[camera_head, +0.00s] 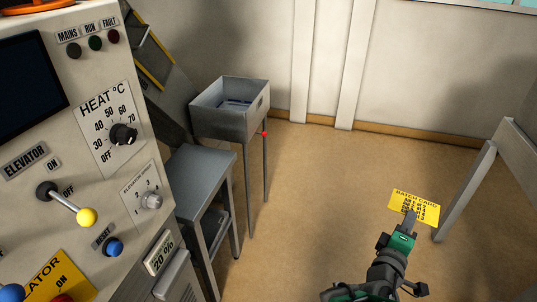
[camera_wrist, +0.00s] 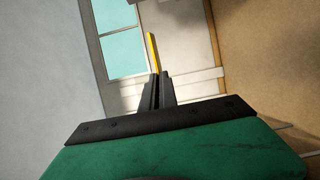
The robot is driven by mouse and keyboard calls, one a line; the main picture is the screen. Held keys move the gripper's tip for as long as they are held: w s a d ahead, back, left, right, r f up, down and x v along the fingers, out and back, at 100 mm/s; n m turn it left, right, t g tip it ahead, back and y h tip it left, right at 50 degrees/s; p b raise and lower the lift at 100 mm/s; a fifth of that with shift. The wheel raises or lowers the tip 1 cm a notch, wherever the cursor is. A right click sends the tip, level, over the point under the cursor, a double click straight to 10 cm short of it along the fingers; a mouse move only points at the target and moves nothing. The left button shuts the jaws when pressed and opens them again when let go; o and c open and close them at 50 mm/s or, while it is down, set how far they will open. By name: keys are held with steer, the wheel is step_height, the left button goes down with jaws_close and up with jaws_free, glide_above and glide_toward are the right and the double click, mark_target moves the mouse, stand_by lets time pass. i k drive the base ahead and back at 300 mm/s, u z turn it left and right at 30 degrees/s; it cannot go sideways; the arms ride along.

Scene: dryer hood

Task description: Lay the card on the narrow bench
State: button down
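The yellow batch card (camera_head: 414,207) is held up at the lower right of the head view, its printed face showing. In the wrist view the card (camera_wrist: 153,52) appears edge-on as a thin yellow strip between the fingertips. My gripper (camera_head: 410,219) is shut on the card's lower edge; its fingers (camera_wrist: 158,88) are close together in the wrist view. A narrow grey bench (camera_head: 203,165) with a flat, bare top stands beside the control panel, well left of my gripper and the card.
A grey open bin on legs (camera_head: 232,122) stands just behind the bench, with something flat inside. The control panel (camera_head: 88,120) with knobs and levers fills the left. A grey frame (camera_head: 466,190) stands at the right. The brown floor between is clear.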

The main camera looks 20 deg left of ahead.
mark_target(196, 177)
steer(key=i, duration=3)
steer(key=u, duration=5.85)
